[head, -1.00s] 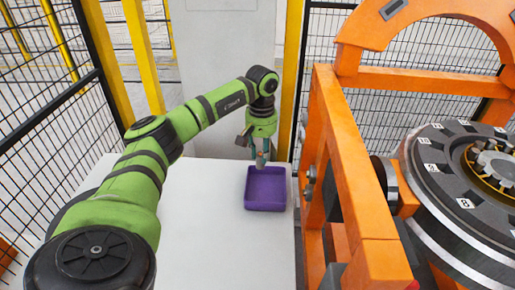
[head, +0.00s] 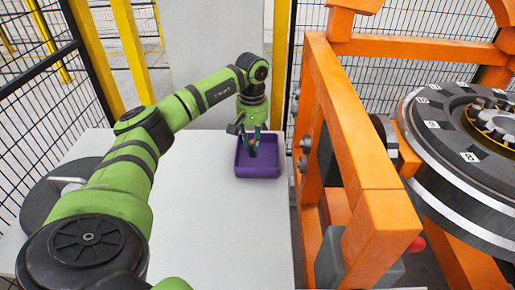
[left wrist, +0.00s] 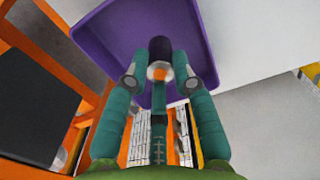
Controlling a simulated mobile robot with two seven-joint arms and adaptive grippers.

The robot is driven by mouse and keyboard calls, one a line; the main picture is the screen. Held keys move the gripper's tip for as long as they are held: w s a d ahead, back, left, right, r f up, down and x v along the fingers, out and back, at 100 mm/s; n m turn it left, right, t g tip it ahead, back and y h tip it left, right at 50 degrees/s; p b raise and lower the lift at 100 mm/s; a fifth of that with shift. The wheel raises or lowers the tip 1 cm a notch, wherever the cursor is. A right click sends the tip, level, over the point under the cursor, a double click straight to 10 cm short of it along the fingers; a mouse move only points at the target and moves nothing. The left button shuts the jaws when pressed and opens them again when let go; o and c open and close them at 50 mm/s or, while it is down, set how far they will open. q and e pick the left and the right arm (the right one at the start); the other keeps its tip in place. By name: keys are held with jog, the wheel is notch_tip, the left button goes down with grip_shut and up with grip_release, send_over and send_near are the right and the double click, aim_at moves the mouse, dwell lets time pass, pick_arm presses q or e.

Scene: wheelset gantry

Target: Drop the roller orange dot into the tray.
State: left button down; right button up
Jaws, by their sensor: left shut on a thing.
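The purple tray (head: 257,171) stands on the white table near its far right edge. In the left wrist view the tray (left wrist: 112,38) lies beyond my fingers. My left gripper (head: 253,148) points down over the tray. In the left wrist view the gripper (left wrist: 160,84) is shut on the roller (left wrist: 160,51), a dark cylinder with a pale metallic end and an orange spot facing the camera. The roller is between the fingertips, over the tray's inside. Whether it touches the tray floor is hard to tell. My right gripper is not seen.
The white table (head: 220,230) is clear in front of the tray. An orange gantry frame (head: 365,170) rises close to the table's right side, with a large dark wheel (head: 465,155) in it. Mesh fencing (head: 40,120) and yellow posts (head: 133,45) stand around.

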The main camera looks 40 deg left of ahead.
pick_arm(q)
jog(key=shift+f, duration=0.1)
jog(key=c, duration=0.9)
grip_release()
jog(key=shift+c, duration=0.2)
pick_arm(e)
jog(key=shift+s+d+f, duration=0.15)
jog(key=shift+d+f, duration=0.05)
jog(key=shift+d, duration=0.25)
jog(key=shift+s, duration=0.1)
pick_arm(q)
notch_tip(320, 180, up, 12)
